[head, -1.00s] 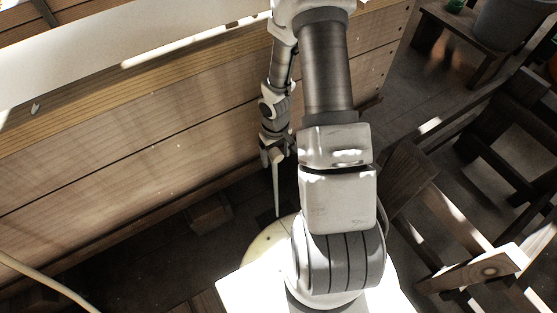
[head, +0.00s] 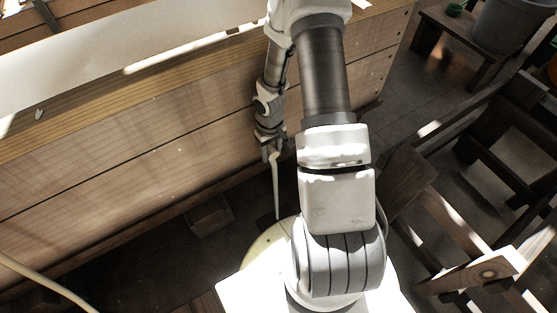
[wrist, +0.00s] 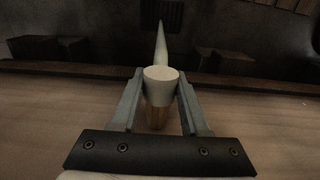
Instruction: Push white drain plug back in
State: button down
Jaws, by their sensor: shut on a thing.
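The white drain plug (head: 276,185) is a long pale tapered piece that hangs from my gripper (head: 270,153), its thin end pointing down toward the floor. In the wrist view, the plug's wide pale end (wrist: 162,74) sits between the two grey fingers of my gripper (wrist: 160,88), with the thin end reaching away beyond the tips. Below the wide end is a brownish part. My gripper is shut on the plug. It is close to the wooden side wall (head: 150,165); I cannot tell whether they touch. No drain hole can be made out.
The wooden wall has a pale top ledge (head: 130,45). A hose (head: 45,280) runs at lower left. A small block (head: 209,214) lies on the floor by the wall. Dark wooden frames (head: 460,230) and a grey bucket (head: 510,22) stand at right.

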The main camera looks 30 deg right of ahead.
jog(key=shift+w, duration=0.95)
jog(key=shift+c, duration=1.6)
grip_release()
notch_tip(320, 180, up, 18)
jog(key=p, duration=0.7)
jog(key=shift+f, duration=0.25)
jog(key=shift+s, duration=0.15)
